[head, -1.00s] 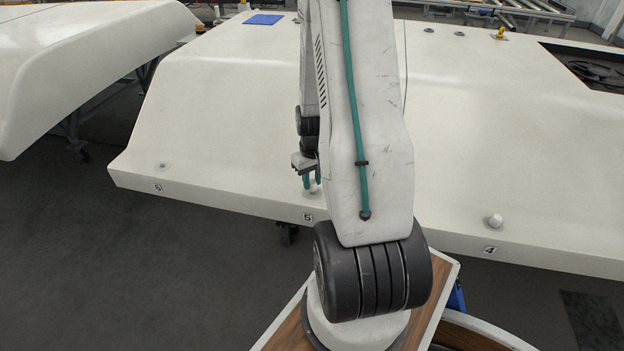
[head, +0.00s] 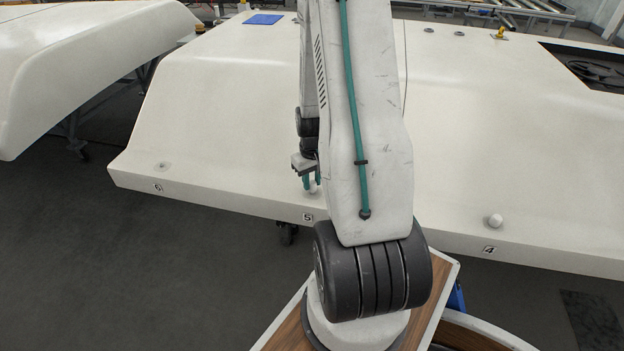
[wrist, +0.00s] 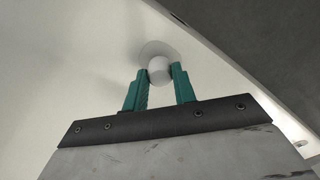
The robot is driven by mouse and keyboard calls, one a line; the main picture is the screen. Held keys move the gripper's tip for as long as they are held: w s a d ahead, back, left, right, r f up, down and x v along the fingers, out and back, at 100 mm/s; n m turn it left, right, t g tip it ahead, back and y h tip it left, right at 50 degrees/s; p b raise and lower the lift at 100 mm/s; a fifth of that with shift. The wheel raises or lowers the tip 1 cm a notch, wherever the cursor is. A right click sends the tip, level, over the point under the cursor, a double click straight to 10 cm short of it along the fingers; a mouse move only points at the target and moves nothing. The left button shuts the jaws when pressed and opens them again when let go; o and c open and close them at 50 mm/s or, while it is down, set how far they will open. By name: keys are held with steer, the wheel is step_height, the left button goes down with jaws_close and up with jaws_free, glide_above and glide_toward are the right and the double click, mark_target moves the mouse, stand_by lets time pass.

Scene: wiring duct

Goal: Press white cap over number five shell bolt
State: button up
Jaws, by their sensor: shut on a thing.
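The white cap (wrist: 159,70) is between the teal fingertips of my gripper (wrist: 158,80) in the wrist view. My gripper is shut on the cap at its two sides. The cap sits at the shell surface, in front of a pale round patch there; I cannot tell whether it is fully seated. In the head view my gripper (head: 312,183) points down just above the number five label (head: 307,217), and a bit of the white cap (head: 314,189) shows at its fingertips. The number five bolt is hidden. The white shell (head: 220,110) spans the picture.
The number four spot to the right bears a white cap (head: 495,220). The number six spot at the left shows a small bare fitting (head: 163,166). A blue pad (head: 264,19) lies on top of the shell. A second white shell (head: 80,60) stands at the left.

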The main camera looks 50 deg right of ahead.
mark_target(312, 183)
steer(key=shift+f, duration=0.75)
steer(key=o, duration=1)
step_height(312, 183, up, 8)
steer(key=shift+f, duration=0.1)
